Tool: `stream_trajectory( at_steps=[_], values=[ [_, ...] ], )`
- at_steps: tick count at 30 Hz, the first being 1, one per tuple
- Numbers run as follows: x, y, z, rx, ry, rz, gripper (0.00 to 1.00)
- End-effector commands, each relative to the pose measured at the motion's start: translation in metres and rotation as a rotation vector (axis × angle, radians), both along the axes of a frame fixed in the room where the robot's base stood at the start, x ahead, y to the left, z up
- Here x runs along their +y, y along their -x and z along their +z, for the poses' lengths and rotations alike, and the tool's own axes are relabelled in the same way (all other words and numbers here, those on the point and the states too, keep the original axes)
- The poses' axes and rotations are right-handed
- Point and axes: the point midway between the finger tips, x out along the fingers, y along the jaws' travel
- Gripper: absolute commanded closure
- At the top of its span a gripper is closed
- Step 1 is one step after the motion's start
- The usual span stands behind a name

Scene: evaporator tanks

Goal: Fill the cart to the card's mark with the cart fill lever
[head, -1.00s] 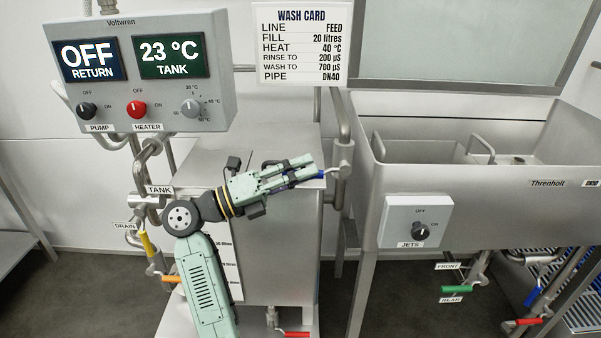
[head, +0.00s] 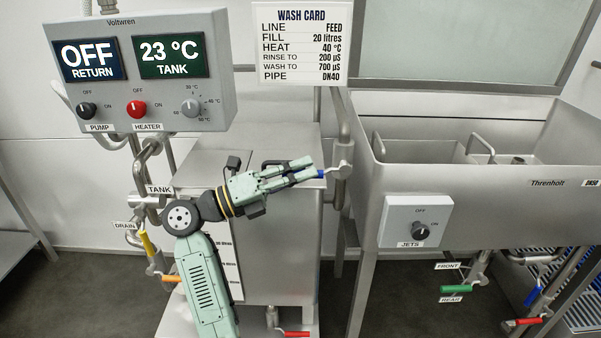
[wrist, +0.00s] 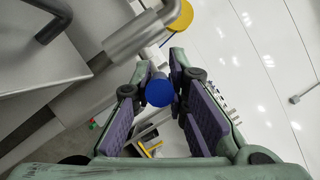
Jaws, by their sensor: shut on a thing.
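The wash card (head: 302,43) hangs at the top middle of the head view and reads FILL 20 litres. The steel cart tank (head: 275,225) stands below it, with a level scale (head: 229,245) on its front partly hidden by my arm. My gripper (head: 312,173) reaches right across the cart's top and is shut on the blue lever (head: 321,174) by the pipe at the cart's right corner. In the wrist view the lever's round blue end (wrist: 160,92) shows between my finger pads. The level inside the cart is not visible.
A control box (head: 140,70) at upper left reads OFF RETURN and 23 °C TANK. A steel sink (head: 480,185) with a JETS knob (head: 420,231) stands to the right. Yellow (head: 149,244) and red (head: 297,334) levers sit low around the cart.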

Motion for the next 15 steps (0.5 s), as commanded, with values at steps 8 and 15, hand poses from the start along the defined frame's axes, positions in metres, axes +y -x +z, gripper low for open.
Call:
stream_trajectory(
  at_steps=[8,15],
  values=[
    [0.000,0.000,0.025,-0.006,-0.201,0.004,1.00],
    [-0.007,0.000,0.039,-0.003,-0.419,0.003,1.00]
  ],
)
